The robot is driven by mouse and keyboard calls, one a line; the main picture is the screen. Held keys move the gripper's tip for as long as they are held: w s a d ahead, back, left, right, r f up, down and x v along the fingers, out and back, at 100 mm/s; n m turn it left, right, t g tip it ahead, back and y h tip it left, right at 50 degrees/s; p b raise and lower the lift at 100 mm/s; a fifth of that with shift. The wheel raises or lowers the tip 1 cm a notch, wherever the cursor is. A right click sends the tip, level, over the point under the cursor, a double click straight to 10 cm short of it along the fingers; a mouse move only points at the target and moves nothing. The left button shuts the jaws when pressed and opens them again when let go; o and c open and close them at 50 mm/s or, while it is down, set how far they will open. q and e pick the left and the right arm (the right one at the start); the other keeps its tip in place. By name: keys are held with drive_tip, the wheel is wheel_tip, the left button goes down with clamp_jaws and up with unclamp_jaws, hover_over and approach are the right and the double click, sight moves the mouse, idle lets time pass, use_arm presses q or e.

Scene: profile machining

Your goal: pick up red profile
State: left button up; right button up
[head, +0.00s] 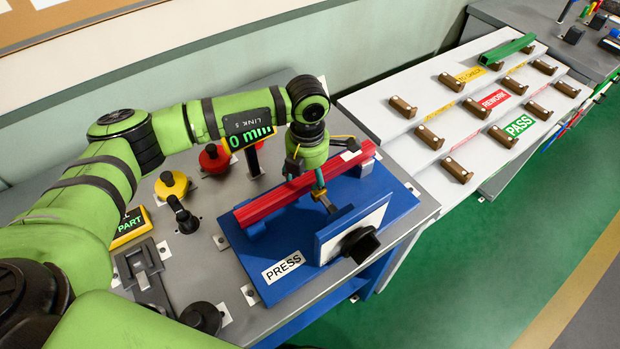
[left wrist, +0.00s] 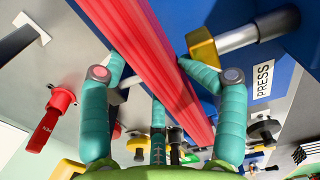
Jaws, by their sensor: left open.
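The red profile (head: 270,200) is a long ribbed bar lying across the blue press fixture (head: 250,270), which is labelled PRESS. In the left wrist view the red profile (left wrist: 165,60) runs from the top edge down through the middle. My left gripper (head: 306,178) is over the middle of the bar, pointing down. In the left wrist view its teal fingers (left wrist: 150,68) are open, on either side of the bar. I cannot tell whether any finger touches it. The gripper hides part of the bar in the head view. My right gripper is in neither view.
The press's white plate with a black knob (head: 360,245) stands in front of the bar. Red and yellow knobs (head: 173,185) and a black lever stand behind and left. A stepped rack (head: 430,100) with brown holders is at right, with a green profile (head: 507,49) at its far end.

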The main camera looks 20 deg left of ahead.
use_arm(q)
drive_tip(key=shift+w+f, duration=0.1)
drive_tip(key=shift+w, duration=0.15)
drive_tip(key=shift+c, duration=0.6)
drive_tip(key=shift+a, duration=0.1)
drive_tip(key=c, duration=0.7)
drive_tip(key=shift+s, duration=0.15)
clamp_jaws()
drive_tip(key=shift+r, duration=0.2)
drive_tip(key=shift+w+r, duration=0.15)
drive_tip(key=shift+w, duration=0.05)
